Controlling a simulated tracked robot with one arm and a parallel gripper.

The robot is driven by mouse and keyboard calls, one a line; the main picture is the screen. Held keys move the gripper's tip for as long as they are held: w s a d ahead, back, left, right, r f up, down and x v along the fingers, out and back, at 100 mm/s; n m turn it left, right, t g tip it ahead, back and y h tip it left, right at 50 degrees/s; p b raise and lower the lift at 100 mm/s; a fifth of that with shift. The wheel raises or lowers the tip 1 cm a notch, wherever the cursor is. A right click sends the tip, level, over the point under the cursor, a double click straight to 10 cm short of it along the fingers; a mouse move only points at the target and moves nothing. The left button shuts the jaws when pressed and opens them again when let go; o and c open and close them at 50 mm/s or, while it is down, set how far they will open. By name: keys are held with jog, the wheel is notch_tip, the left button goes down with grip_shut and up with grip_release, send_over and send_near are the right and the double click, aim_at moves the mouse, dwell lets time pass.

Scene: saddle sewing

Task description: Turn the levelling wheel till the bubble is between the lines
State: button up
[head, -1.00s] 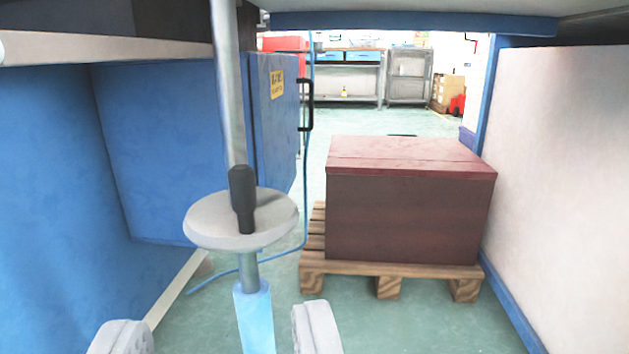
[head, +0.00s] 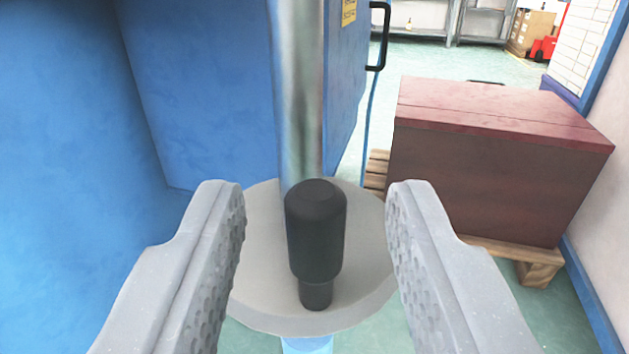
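The levelling wheel (head: 262,265) is a grey disc on an upright metal column (head: 299,90), in the middle of the head view. A black knob handle (head: 316,230) stands upright on its near side. My gripper (head: 316,215) is open, with one grey finger on each side of the knob. A gap shows between the knob and each finger. The bubble and its lines are not in view.
A blue cabinet (head: 210,90) with a black handle (head: 378,35) stands behind and to the left. A dark red box (head: 480,170) sits on a wooden pallet (head: 530,262) at the right. Green floor (head: 420,62) shows beyond them.

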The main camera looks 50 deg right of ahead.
grip_shut()
jog(key=shift+w, duration=0.1)
jog(key=shift+w+a+r, duration=0.1)
jog(key=shift+a, duration=0.05)
jog(key=shift+w+a+m+g+h+p, duration=0.1)
jog(key=shift+w+m+g+h+p, duration=0.1)
jog(key=shift+m+g+h+p, duration=0.25)
jog(key=shift+w+a+m+g+h+p, duration=0.15)
jog(key=shift+m+g+p, duration=0.1)
jog(key=shift+m+g, duration=0.3)
jog(key=shift+w+a+m+g+h+b, duration=0.1)
jog(key=shift+w+m+g+h+b, duration=0.25)
jog(key=shift+g, duration=0.5)
jog(key=shift+w+m+g+h+b, duration=0.1)
jog(key=shift+m+g+h+b, duration=0.2)
jog(key=shift+m+g, duration=0.4)
jog(key=shift+w+a+m+g+h+b, duration=0.15)
jog(key=shift+w+m+g+h+b, duration=0.15)
jog(key=shift+m+g+b, duration=0.4)
jog(key=shift+n+g, duration=0.25)
jog(key=shift+g, duration=0.1)
